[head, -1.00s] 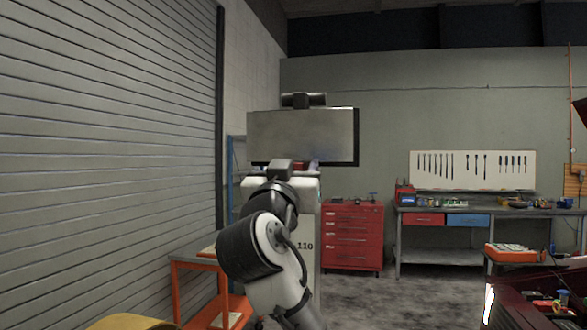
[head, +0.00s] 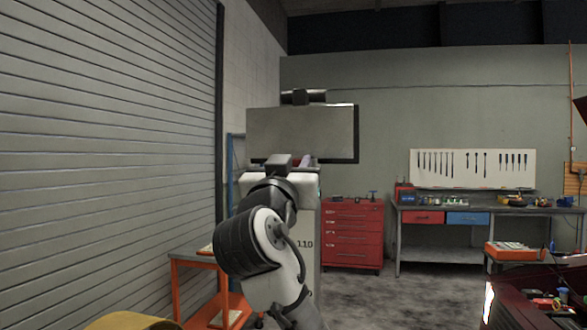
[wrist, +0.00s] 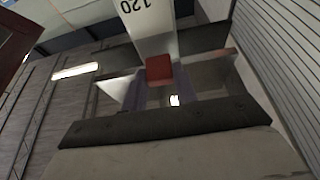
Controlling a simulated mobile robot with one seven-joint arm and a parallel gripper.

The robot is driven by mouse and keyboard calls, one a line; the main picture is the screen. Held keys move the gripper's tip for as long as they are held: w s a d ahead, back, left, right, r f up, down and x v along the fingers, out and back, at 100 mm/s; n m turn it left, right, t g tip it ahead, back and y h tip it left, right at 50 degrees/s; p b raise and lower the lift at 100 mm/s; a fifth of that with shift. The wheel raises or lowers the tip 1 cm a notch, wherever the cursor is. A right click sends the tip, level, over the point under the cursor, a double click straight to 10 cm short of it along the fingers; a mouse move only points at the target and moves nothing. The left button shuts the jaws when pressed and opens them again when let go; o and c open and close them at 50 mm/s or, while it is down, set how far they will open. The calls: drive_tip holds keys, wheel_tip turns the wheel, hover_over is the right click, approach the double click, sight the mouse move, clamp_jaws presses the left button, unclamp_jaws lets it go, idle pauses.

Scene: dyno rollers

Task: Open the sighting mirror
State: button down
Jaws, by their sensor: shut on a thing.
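I take the grey flat panel with a dark edge (head: 302,135) in the head view to be the mirror, though I cannot be sure. It stands above a white cabinet (head: 308,262) marked 110. In the head view my arm rises in front of the cabinet, and its dark end (head: 279,162) overlaps the panel's lower edge. My gripper's fingertips are hidden there. In the wrist view my gripper (wrist: 165,94) is shut on what looks like a red block (wrist: 159,70), beside a white post (wrist: 142,28) marked 120. The exact finger contact is hard to make out.
A shutter wall (head: 110,150) runs along the left. An orange table (head: 195,262) stands left of my arm. A red drawer cabinet (head: 352,236) and a workbench (head: 440,213) stand at the back. The floor (head: 400,295) right of my arm is open.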

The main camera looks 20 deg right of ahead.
drive_tip(key=shift+s+a+r, duration=0.35)
drive_tip(key=shift+s+r, duration=0.15)
drive_tip(key=s+a+r+p, duration=0.2)
drive_tip(key=s+a+r, duration=0.1)
drive_tip(key=r, duration=0.7)
drive_tip(key=shift+s+r+p, duration=0.15)
drive_tip(key=shift+s+p, duration=0.2)
drive_tip(key=shift+s, duration=0.55)
drive_tip(key=shift+a, duration=0.1)
drive_tip(key=c, duration=1.1)
unclamp_jaws()
